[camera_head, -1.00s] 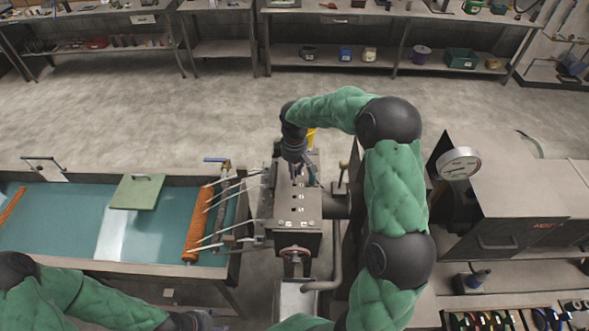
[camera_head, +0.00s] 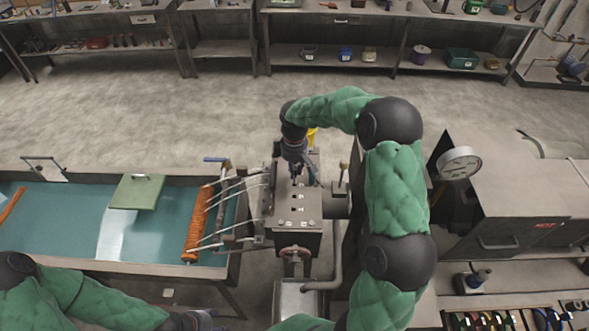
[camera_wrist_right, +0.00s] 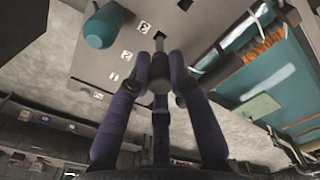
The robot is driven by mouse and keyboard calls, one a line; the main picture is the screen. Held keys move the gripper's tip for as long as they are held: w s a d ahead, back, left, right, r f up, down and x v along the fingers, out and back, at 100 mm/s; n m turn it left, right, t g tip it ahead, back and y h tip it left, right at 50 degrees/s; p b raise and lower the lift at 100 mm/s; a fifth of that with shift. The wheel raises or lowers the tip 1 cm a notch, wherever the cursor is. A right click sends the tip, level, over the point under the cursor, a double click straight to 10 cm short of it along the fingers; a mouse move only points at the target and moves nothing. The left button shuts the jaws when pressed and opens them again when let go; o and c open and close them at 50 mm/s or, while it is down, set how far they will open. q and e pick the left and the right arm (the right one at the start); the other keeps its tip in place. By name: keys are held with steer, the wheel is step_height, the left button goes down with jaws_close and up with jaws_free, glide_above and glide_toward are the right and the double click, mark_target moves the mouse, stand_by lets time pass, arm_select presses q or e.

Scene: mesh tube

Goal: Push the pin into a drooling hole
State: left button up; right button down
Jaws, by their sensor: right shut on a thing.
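The grey metal machine head (camera_head: 309,217) stands at the centre of the head view, with a row of small dark holes and pale labels on its top plate. My right gripper (camera_head: 296,175) points down over the far half of this plate. In the right wrist view, its fingers (camera_wrist_right: 160,78) are shut on a grey pin (camera_wrist_right: 158,87). The pin's far end is close to the plate (camera_wrist_right: 115,75); I cannot tell whether it touches or sits in a hole. No drool is clear at any hole. My left gripper (camera_head: 197,320) is partly seen at the bottom edge, its jaws unclear.
Pale strands (camera_head: 228,192) run left from the machine to an orange roller (camera_head: 193,225) over a water bath (camera_head: 65,225). A teal rounded thing (camera_wrist_right: 103,27) is near the plate. A gauge (camera_head: 460,163) and grey cabinet (camera_head: 505,205) stand right. The floor behind is clear.

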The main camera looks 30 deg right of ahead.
mark_target(295, 184)
steer(key=shift+f+b, duration=1.65)
steer(key=shift+f, duration=0.75)
stand_by(2.6)
steer(key=c, duration=1.1)
jaws_free()
steer(key=shift+o, duration=0.2)
step_height(295, 184, up, 12)
steer(key=shift+r, duration=0.1)
